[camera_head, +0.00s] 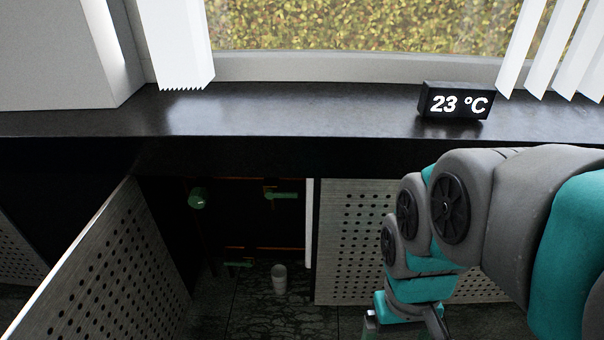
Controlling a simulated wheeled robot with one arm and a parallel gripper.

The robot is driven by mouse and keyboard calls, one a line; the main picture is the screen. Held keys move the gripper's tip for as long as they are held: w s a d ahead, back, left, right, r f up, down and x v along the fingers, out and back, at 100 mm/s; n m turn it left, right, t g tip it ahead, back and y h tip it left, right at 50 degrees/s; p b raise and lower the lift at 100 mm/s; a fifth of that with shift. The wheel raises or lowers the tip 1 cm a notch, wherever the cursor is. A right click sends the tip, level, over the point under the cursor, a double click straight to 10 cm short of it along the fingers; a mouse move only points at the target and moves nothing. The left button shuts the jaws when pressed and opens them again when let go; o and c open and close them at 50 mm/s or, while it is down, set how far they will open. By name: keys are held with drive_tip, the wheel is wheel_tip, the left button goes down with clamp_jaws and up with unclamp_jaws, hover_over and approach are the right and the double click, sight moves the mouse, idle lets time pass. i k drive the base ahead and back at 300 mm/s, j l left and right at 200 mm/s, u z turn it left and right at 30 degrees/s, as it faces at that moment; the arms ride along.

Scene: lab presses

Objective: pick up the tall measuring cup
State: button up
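A small pale cup (279,279), the only cup-like thing in view, stands upright on the dark floor of the open compartment under the black sill. I cannot tell its markings at this size. My gripper (372,322) is only partly in view at the bottom edge, below my grey and teal arm. It is to the right of the cup and apart from it. Its fingertips are cut off or hidden, so its opening does not show.
A perforated door (130,270) stands swung open at left. Another perforated panel (352,240) covers the right. Green valves (198,198) and pipes are inside the dark compartment. The black sill (300,115) overhangs it and bears a thermometer display (455,101) reading 23 °C.

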sight(278, 273)
drive_tip(key=k+j+z, duration=0.25)
drive_tip(key=z, duration=0.15)
drive_tip(key=k+j+z, duration=0.4)
drive_tip(key=k+z, duration=0.2)
drive_tip(key=z, duration=0.2)
